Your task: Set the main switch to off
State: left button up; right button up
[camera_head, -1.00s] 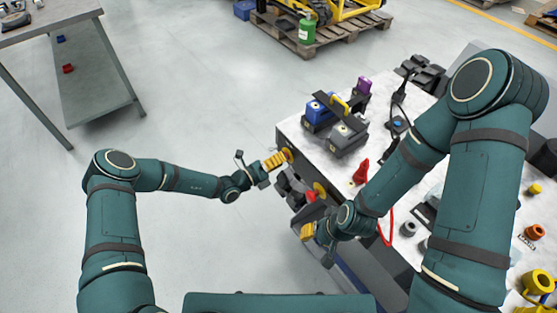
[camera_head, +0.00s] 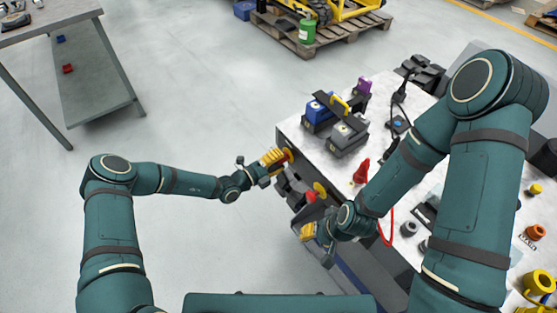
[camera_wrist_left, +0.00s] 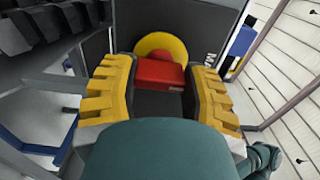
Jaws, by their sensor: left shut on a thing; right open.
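The main switch has a red handle (camera_wrist_left: 160,73) in front of a round yellow plate (camera_wrist_left: 160,45) on a dark panel, in the left wrist view. In the head view the yellow plate (camera_head: 289,155) shows at the left end of the workbench. My left gripper (camera_head: 274,160) is at the switch, its yellow fingers on both sides of the red handle and shut on it. My right gripper (camera_head: 309,231) is open and empty, lower down by the bench's front side.
The workbench (camera_head: 309,151) carries a dark carrier with blue and grey boxes (camera_head: 345,138), a red cone-like thing (camera_head: 361,171) and a purple item (camera_head: 364,85).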

pick_arm(q)
jog(key=o, duration=1.2)
jog(key=v, duration=1.2)
